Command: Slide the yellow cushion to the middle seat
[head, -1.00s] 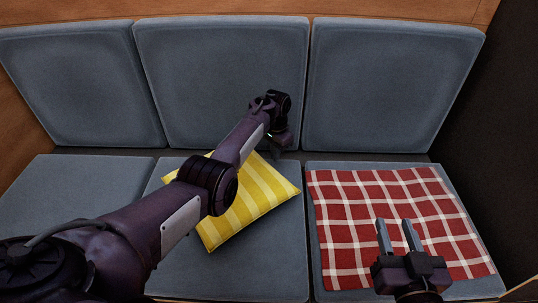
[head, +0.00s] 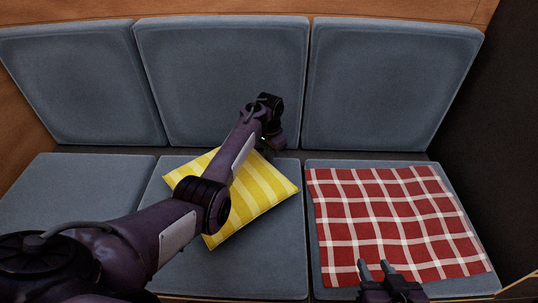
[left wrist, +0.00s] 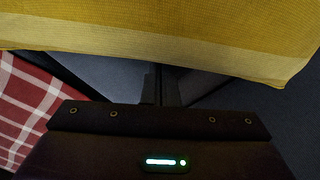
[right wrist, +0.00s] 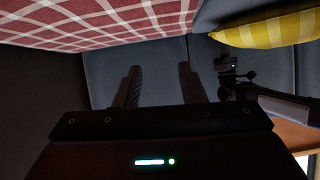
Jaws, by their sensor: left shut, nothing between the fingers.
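The yellow striped cushion (head: 262,192) lies turned at an angle on the middle seat (head: 270,262), toward its back. My left arm crosses over it and hides part of it. My left gripper (left wrist: 160,84) is shut and empty. In the left wrist view the cushion (left wrist: 170,25) fills the top, just beyond the fingers; whether they touch it, I cannot tell. In the head view this gripper is at the cushion's far right side, its fingertips hidden. My right gripper (head: 376,268) is open and empty by the front of the right seat; its parted fingers show in the right wrist view (right wrist: 160,85).
A red checked cloth (head: 400,220) covers most of the right seat. The left seat (head: 75,190) is bare where visible. Grey back cushions (head: 222,75) line the rear. A dark wall (head: 500,150) stands at right. The cushion also shows in the right wrist view (right wrist: 275,32).

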